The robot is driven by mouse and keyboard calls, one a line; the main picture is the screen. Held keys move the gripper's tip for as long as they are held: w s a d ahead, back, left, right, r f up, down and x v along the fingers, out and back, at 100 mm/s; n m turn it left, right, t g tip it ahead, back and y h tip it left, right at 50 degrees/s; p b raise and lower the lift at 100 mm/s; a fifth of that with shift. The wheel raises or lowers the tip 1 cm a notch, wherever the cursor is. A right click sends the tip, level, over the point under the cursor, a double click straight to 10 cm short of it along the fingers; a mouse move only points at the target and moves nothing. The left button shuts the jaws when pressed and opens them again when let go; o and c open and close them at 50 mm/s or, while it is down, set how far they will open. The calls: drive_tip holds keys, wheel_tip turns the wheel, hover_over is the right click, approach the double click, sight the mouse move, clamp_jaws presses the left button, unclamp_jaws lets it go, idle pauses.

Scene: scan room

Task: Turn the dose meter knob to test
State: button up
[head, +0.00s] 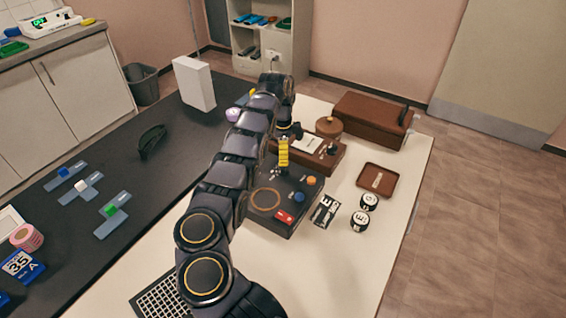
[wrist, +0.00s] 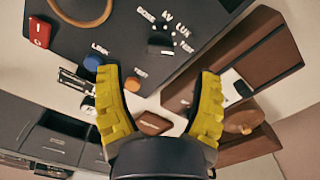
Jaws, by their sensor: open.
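The dark console (head: 259,223) lies on the white table under my gripper (head: 283,155) and fills the upper part of the wrist view (wrist: 70,50). A small black knob (wrist: 161,44) with a white mark stands on it, with DOSE, KV and LUX labels near it. A TEST label lies close to an orange button (wrist: 132,84). My gripper's yellow fingers (wrist: 159,78) are spread wide and empty, with the knob beyond the gap between them, apart from both. The gripper hides the knob in the head view. I cannot tell exactly where the knob points.
The console also carries a blue button (head: 299,197), a red switch (head: 284,216) and an orange ring (head: 265,200). A brown wooden box (head: 327,158) adjoins behind it. A brown tray (head: 377,181) and two round black-and-white pieces (head: 360,220) lie to the right.

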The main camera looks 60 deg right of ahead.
wheel_tip(320, 180, up, 6)
drive_tip(key=shift+r, duration=0.15)
idle(0.6)
